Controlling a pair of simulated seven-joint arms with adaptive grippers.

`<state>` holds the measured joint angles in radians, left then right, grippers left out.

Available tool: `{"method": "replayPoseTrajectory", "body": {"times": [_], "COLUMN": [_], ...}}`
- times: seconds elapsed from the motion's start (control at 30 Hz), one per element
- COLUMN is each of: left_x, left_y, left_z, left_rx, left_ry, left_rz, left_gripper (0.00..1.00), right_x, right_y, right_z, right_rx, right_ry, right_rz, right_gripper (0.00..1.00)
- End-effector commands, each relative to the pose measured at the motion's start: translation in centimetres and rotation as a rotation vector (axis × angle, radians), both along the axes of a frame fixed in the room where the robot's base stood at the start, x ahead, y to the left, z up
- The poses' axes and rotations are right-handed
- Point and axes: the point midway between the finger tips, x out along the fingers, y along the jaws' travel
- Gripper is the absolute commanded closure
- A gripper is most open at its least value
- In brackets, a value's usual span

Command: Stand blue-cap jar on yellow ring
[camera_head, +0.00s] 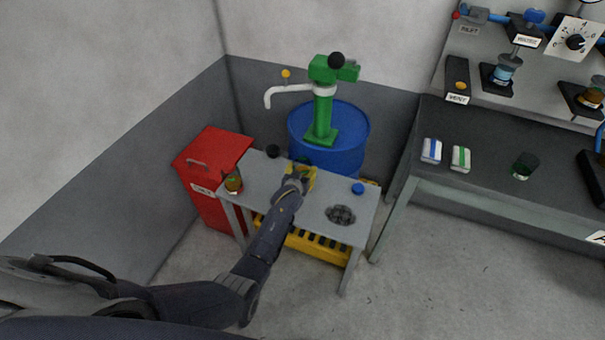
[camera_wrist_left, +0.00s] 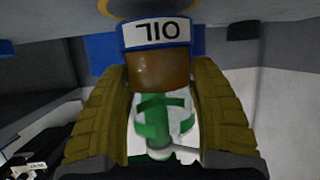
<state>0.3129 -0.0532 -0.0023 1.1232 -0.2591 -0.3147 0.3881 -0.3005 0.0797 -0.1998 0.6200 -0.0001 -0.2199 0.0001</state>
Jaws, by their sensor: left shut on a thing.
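My left gripper (camera_head: 300,176) is over the back middle of the small grey table (camera_head: 264,184), its yellow fingers showing. In the left wrist view the picture is upside down, and the gripper (camera_wrist_left: 163,78) is shut on an amber-brown jar (camera_wrist_left: 158,72) with a dark blue band and a white label reading OIL. A cap on the held jar cannot be told for sure. A yellowish ring (camera_wrist_left: 112,9) shows partly at the top edge of the wrist view, beyond the jar. In the head view my gripper hides most of the jar. My right gripper is not in view.
Another amber jar (camera_head: 233,184) stands at the table's left. A black round thing (camera_head: 273,151), a blue round cap (camera_head: 358,188) and a dark round grate (camera_head: 341,215) are on the table. A blue drum (camera_head: 346,152) with a green pump (camera_head: 323,110) stands behind.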

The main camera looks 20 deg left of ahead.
Motion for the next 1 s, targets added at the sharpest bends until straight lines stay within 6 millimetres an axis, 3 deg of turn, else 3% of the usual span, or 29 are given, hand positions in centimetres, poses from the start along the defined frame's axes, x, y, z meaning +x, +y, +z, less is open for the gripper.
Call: {"method": "replayPoseTrajectory", "body": {"times": [0.2,0.63,0.67,0.83,1.0], "left_x": [0.1,0.0,0.0,0.0,0.0], "left_y": [-0.1,-0.1,-0.1,-0.1,-0.1], "left_z": [-1.3,-1.6,-1.7,-1.7,-1.7], "left_rx": [-0.002,0.0,0.0,0.0,-0.001], "left_ry": [-0.002,-0.001,-0.001,-0.001,-0.001], "left_rz": [-0.001,-0.001,-0.001,-0.001,-0.002], "left_gripper": [0.8,0.81,0.36,0.16,0.15], "right_x": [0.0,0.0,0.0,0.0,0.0], "right_y": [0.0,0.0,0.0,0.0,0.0], "right_z": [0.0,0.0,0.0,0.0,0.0], "right_rx": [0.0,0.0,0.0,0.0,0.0], "right_ry": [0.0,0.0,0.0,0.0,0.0], "right_rz": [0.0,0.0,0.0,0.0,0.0], "right_gripper": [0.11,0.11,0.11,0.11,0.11]}}
